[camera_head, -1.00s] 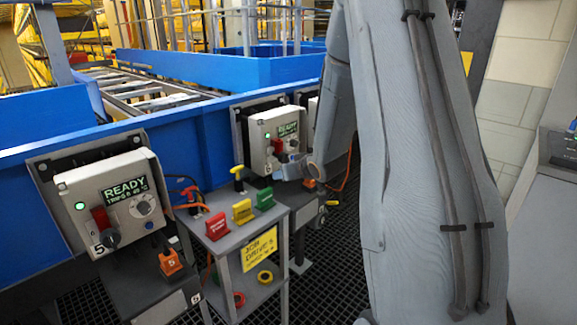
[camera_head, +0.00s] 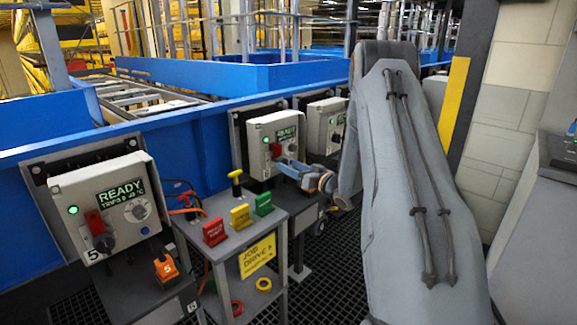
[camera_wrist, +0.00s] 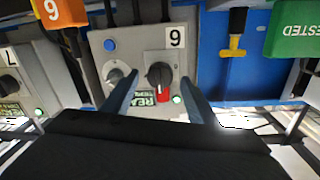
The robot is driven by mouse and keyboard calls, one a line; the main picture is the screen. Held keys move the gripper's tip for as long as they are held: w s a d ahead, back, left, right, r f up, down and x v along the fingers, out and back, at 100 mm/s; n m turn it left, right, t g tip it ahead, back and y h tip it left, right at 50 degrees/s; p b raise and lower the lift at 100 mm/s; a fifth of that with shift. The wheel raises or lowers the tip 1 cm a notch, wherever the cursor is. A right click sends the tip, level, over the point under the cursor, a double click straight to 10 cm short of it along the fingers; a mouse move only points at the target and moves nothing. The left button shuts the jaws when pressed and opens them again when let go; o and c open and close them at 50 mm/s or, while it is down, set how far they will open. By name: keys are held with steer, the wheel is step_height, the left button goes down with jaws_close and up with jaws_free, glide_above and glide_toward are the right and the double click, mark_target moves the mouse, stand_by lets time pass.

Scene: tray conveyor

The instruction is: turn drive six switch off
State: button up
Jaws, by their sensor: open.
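The drive six box (camera_head: 258,148) is a light grey panel on the blue conveyor side, with a lit green lamp and a READY display. In the wrist view the box (camera_wrist: 106,68) appears upside down with its 6 label (camera_wrist: 176,38). Its black rotary switch (camera_wrist: 158,75) has a red part pointing toward the picture's bottom, by the display. My gripper (camera_wrist: 160,82) is open, with one blue finger on each side of the switch; contact cannot be told. In the head view my gripper (camera_head: 296,168) is in front of the box's lower right, partly hiding it.
The drive five box (camera_head: 100,205) stands at the left. A grey stand (camera_head: 225,245) holds red, yellow and green tags and a yellow job sign (camera_head: 257,256). Another drive box (camera_head: 322,125) is just right of box six.

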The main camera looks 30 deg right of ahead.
steer(key=shift+x, duration=0.9)
